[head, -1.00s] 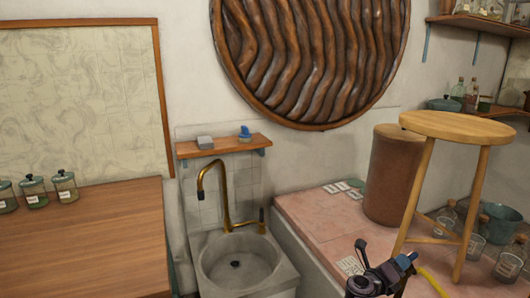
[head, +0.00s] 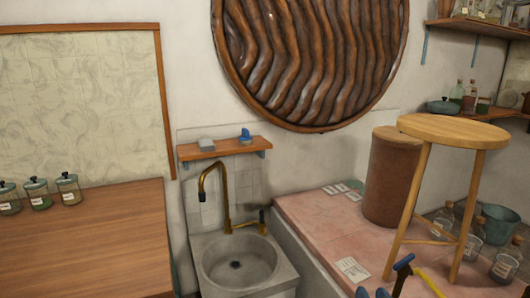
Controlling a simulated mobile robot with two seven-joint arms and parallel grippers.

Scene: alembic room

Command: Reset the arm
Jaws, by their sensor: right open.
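My right gripper (head: 384,280) shows at the bottom edge of the head view, right of centre, in front of the pink tiled ledge. Only some dark and blue parts of it are in frame; the rest is cut off below. It is open, and I see nothing held in it. My left gripper is not in view.
A stone sink (head: 242,262) with a brass tap (head: 224,197) stands at the centre. A wooden counter (head: 85,240) with jars (head: 68,190) is at left. The pink ledge (head: 315,218) bears a wooden stool (head: 452,130) and a brown cylinder (head: 390,180).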

